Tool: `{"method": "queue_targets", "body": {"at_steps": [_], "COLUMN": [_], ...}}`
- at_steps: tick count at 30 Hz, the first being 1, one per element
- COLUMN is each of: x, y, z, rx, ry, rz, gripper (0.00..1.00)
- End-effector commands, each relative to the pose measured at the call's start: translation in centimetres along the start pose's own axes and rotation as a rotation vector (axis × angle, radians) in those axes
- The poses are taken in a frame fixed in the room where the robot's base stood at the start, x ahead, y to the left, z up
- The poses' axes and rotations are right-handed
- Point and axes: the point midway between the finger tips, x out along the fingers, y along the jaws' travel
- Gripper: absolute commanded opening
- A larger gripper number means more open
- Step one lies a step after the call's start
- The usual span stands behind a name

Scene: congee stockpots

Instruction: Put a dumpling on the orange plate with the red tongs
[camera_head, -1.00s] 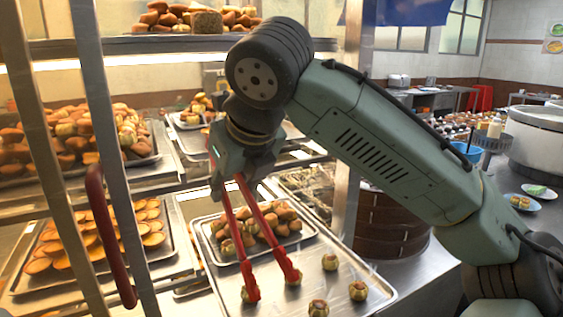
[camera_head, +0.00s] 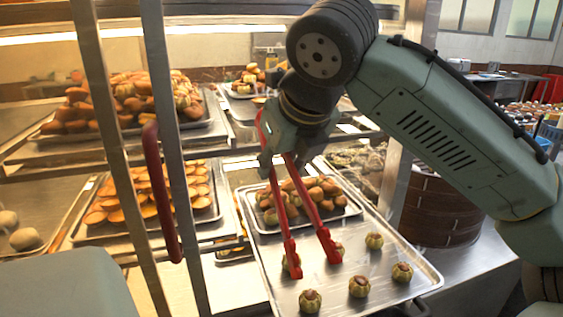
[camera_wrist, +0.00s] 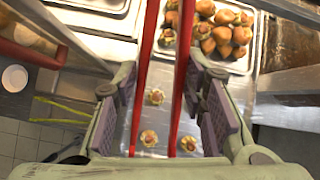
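My gripper (camera_head: 290,140) is shut on the red tongs (camera_head: 312,205), whose two arms hang down, spread apart; the tongs also show between my finger pads in the wrist view (camera_wrist: 143,90). Several round, green-sided dumplings with brown tops stand spaced out on a large metal tray (camera_head: 385,222). Among them are a right dumpling (camera_head: 402,271), a back one (camera_head: 374,241) and two front ones (camera_head: 359,286) (camera_head: 310,300). Two more are partly hidden behind the tong tips; contact cannot be told. I see no orange plate in the current views.
A smaller tray (camera_head: 262,226) of piled buns lies on the tray's back part. A rack with a post (camera_head: 172,120) and red handle (camera_head: 160,190) stands left, with bun trays behind. A brown steamer (camera_head: 440,210) stands right of the tray.

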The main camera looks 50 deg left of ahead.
Motion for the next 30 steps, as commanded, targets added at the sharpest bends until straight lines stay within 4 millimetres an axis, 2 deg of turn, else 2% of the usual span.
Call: {"method": "queue_targets", "body": {"at_steps": [1, 18, 30], "x": [0.8, 4.6, 6.4], "y": [0.1, 0.6, 0.9], "z": [-0.6, -3.4, -4.7], "rx": [0.0, 0.002, 0.0], "ry": [0.0, 0.0, 0.0], "rz": [-0.001, -0.002, 0.001], "gripper": [0.35, 0.35, 0.35]}}
